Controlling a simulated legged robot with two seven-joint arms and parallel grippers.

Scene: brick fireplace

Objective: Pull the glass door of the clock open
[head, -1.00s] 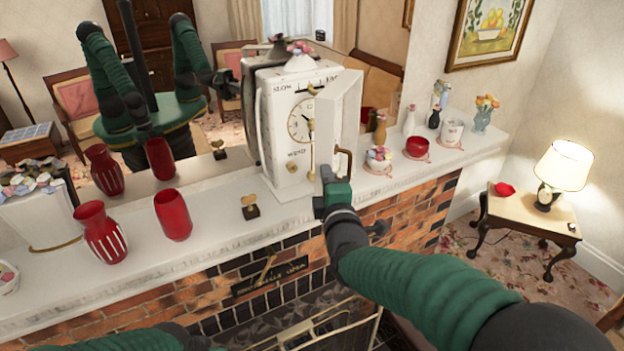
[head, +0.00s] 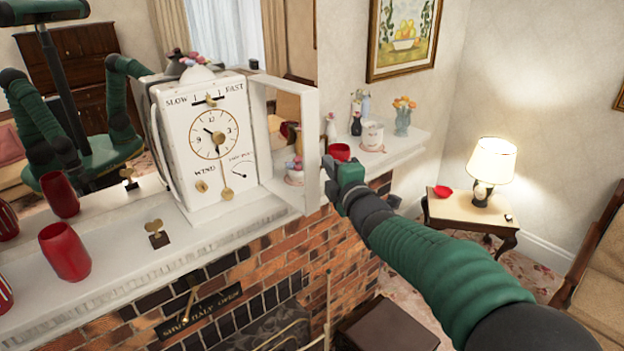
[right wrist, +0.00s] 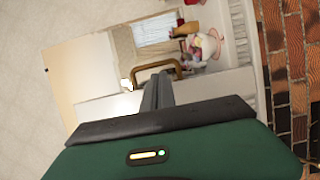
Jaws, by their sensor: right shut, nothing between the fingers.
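The white clock (head: 176,160) stands on the mantel, its dial (head: 220,134) uncovered. Its glass door (head: 312,130) is a white frame swung out from the clock's right side, and the shelf shows through its pane. My right gripper (head: 329,168) is at the door's free edge, shut with nothing held. My left gripper is not directly in view; only a mirror reflection of my arms shows.
The mantel (head: 120,245) holds a red vase (head: 64,252) and a brass key on a dark base (head: 157,235) left of the clock. A red bowl (head: 340,152) and a white pot (head: 372,136) stand beyond the door. A lamp (head: 491,165) stands on a side table at right.

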